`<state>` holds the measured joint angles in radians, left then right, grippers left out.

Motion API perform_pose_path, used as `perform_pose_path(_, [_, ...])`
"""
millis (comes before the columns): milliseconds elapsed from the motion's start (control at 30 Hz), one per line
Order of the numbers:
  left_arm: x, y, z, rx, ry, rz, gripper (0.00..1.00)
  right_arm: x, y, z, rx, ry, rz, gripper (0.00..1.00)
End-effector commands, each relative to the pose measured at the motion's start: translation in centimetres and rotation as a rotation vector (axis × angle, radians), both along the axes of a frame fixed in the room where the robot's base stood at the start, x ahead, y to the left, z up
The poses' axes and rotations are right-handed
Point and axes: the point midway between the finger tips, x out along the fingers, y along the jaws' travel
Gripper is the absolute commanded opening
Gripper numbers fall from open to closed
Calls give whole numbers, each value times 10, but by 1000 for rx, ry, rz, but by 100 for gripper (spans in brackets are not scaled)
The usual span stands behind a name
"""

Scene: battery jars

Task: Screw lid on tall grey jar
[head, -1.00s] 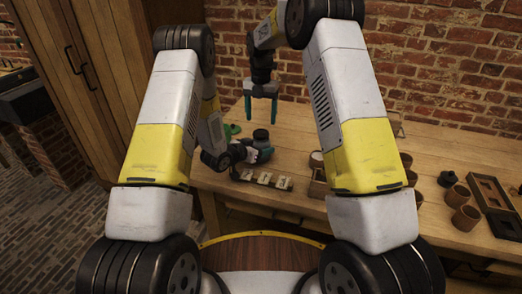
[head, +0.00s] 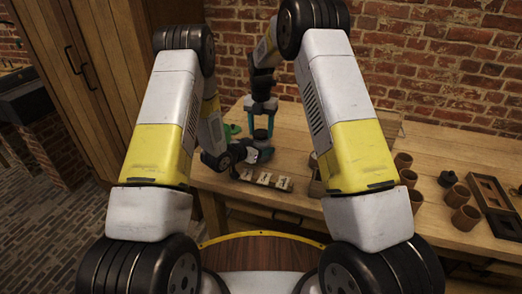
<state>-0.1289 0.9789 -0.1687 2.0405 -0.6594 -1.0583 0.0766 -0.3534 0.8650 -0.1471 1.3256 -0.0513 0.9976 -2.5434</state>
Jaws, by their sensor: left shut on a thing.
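The grey jar is mostly hidden behind my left gripper (head: 258,152); its dark round top (head: 260,134) shows just above the fingers. My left gripper comes in from the left and is shut on the jar low on its side. My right gripper (head: 260,124) points straight down over the jar. Its two teal fingers are apart, one to each side of the dark top. Whether they touch it is too small to tell. I cannot tell a separate lid from the jar's own top.
Green round pieces (head: 231,130) lie left of the jar. A dark tray with pale squares (head: 263,179) lies in front of it. Brown cups (head: 456,195) and a dark slotted block (head: 492,200) stand at the right. A brick wall closes the back.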

Motion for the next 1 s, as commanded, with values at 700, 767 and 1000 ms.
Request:
perform_pose_path(700, [0,0,1,-1,-2,0,0,0,0,0,-1,-1,-907,5])
perform_pose_path(767, [0,0,1,-1,-2,0,0,0,0,0,-1,-2,-1045,5])
perform_pose_path(1000, [0,0,1,-1,-2,0,0,0,1,-1,-2,-3,-1602,5])
